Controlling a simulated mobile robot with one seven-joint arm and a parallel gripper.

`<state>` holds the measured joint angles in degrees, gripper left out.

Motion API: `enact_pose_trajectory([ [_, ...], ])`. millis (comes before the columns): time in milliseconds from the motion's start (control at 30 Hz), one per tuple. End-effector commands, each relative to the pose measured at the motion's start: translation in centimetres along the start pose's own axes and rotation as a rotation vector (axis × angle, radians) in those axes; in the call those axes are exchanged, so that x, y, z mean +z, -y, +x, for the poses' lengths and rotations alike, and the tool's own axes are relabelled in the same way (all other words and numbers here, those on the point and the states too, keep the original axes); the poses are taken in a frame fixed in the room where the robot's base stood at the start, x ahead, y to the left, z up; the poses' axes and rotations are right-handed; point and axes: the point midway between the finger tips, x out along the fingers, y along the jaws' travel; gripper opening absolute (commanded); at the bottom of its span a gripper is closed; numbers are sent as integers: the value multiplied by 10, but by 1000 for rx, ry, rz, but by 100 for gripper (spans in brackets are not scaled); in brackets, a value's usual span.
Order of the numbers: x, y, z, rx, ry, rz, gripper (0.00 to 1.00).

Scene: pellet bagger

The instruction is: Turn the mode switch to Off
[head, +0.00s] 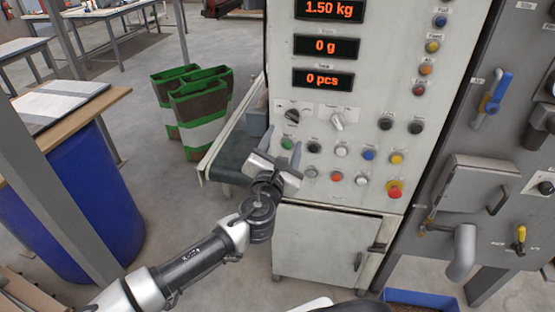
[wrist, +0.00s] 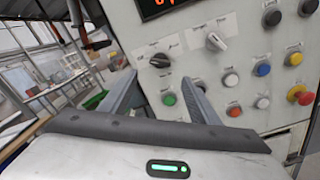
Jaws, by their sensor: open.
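Two rotary switches sit side by side on the pale control panel. The left one has a black knob (head: 292,115), also seen in the wrist view (wrist: 160,61). The right one has a light grey lever knob (head: 337,121), also in the wrist view (wrist: 214,42). Their labels are too small to read, so I cannot tell which is the mode switch. My gripper (head: 281,140) is open and empty in front of the panel. In the wrist view its fingers (wrist: 165,75) stand either side of a green button, below the black knob. Neither knob is held.
Below the knobs are several push buttons, including a green one (wrist: 168,99) and a red emergency stop (head: 395,190). Displays (head: 327,45) are above. A grey conveyor (head: 228,152) adjoins the panel's left side. A grey cabinet with a blue-handled valve (head: 494,97) stands right.

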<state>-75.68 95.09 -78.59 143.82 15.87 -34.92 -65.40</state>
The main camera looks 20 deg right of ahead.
Motion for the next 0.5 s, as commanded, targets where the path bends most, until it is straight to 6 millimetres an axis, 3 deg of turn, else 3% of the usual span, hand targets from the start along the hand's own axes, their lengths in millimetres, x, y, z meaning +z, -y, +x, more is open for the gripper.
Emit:
enact_pose_trajectory([
  [67,-2,-1,-22,5,-3,-1,56],
  [167,6,-10,-28,7,-7,-7,56],
  [500,2,-4,-56,5,-4,-3,56],
])
